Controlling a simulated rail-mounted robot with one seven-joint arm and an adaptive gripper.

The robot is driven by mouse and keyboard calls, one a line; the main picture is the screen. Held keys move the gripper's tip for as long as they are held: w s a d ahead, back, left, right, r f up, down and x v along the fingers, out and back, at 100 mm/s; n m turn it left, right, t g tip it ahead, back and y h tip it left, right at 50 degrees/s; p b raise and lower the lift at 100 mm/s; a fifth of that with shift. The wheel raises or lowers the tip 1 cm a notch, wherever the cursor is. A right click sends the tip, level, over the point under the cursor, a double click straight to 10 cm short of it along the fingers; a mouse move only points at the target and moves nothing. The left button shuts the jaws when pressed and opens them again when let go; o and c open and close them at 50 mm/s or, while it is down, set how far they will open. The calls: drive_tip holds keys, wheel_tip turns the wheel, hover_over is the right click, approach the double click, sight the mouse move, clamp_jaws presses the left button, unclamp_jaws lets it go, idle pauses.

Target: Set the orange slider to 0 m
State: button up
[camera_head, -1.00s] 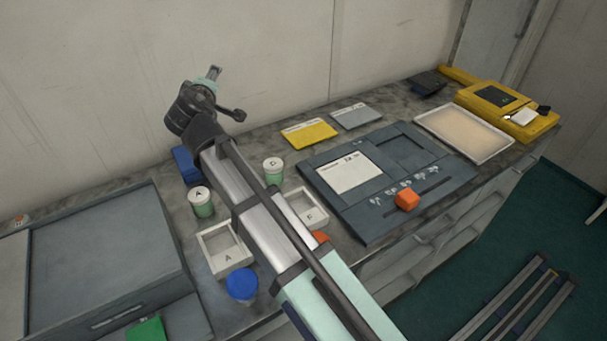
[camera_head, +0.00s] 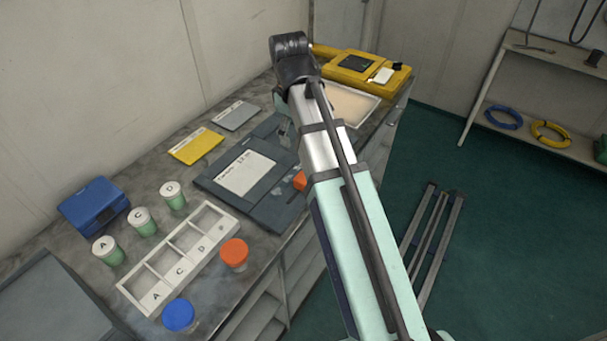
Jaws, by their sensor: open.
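The orange slider (camera_head: 300,181) is a small block on the front part of the dark panel (camera_head: 262,207). My arm covers its right side and most of the slot and scale, so its setting cannot be read. A white label card (camera_head: 247,172) lies on the panel's left part. My gripper (camera_head: 285,136) shows only partly, left of my arm and over the back part of the panel. It is open and apart from the slider; its fingertips are hard to make out.
A white divided tray (camera_head: 127,290), green lidded jars (camera_head: 143,222), and orange-lidded (camera_head: 234,253) and blue-lidded (camera_head: 179,316) jars stand left of the panel. Yellow (camera_head: 196,146) and grey (camera_head: 235,115) cards lie behind it. A yellow case (camera_head: 372,72) stands at the far end.

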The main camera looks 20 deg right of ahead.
sight(304, 182)
drive_tip(key=shift+g+y, duration=0.3)
drive_tip(key=shift+g, duration=0.1)
drive_tip(key=f+p, duration=0.1)
drive_tip(key=f, duration=0.4)
drive_tip(key=s+d+f+p, duration=0.1)
drive_tip(key=f, duration=0.5)
drive_tip(key=s+d+f+p, duration=0.1)
drive_tip(key=f, duration=0.5)
